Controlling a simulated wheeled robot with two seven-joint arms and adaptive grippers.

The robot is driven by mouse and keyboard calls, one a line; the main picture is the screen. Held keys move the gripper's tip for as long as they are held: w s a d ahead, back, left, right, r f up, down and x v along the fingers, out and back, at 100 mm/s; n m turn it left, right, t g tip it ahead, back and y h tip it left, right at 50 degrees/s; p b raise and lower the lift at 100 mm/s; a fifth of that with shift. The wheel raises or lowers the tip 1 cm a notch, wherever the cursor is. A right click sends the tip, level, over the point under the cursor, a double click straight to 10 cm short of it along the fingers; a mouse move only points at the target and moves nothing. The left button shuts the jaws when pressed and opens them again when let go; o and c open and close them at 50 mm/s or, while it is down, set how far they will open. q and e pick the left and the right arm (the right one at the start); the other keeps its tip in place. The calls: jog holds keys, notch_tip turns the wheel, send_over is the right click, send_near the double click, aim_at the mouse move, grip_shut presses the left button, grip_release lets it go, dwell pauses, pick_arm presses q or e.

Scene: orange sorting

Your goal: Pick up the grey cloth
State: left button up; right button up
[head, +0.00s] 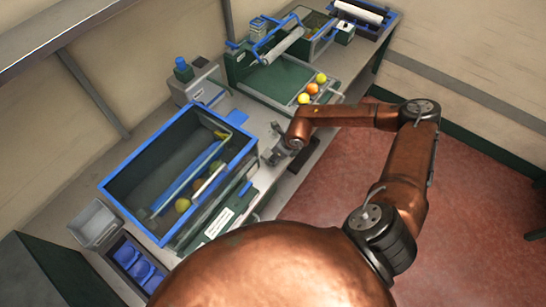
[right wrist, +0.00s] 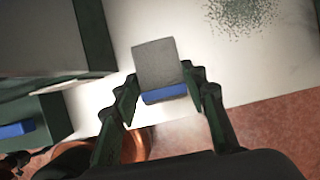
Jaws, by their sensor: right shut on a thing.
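The grey cloth (right wrist: 157,62) shows in the right wrist view as a small squarish grey piece with a blue strip along its lower edge. My right gripper (right wrist: 166,84) is shut on it, with a dark finger at each side. In the head view my right gripper (head: 275,150) is over the bench strip just right of the blue-rimmed bin. The cloth is too small to make out there. My left gripper is not in view.
The blue-rimmed bin (head: 243,160) holds a few round fruits. A grey box (head: 95,224) and blue cups (head: 140,270) are at the near left. Grey speckles (right wrist: 243,14) lie on the pale bench top.

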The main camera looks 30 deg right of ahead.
notch_tip(320, 180, up, 27)
jog(key=b, duration=0.1)
jog(key=shift+r, duration=0.2)
jog(key=o, duration=0.6)
jog(key=shift+f, duration=0.1)
jog(key=c, duration=0.5)
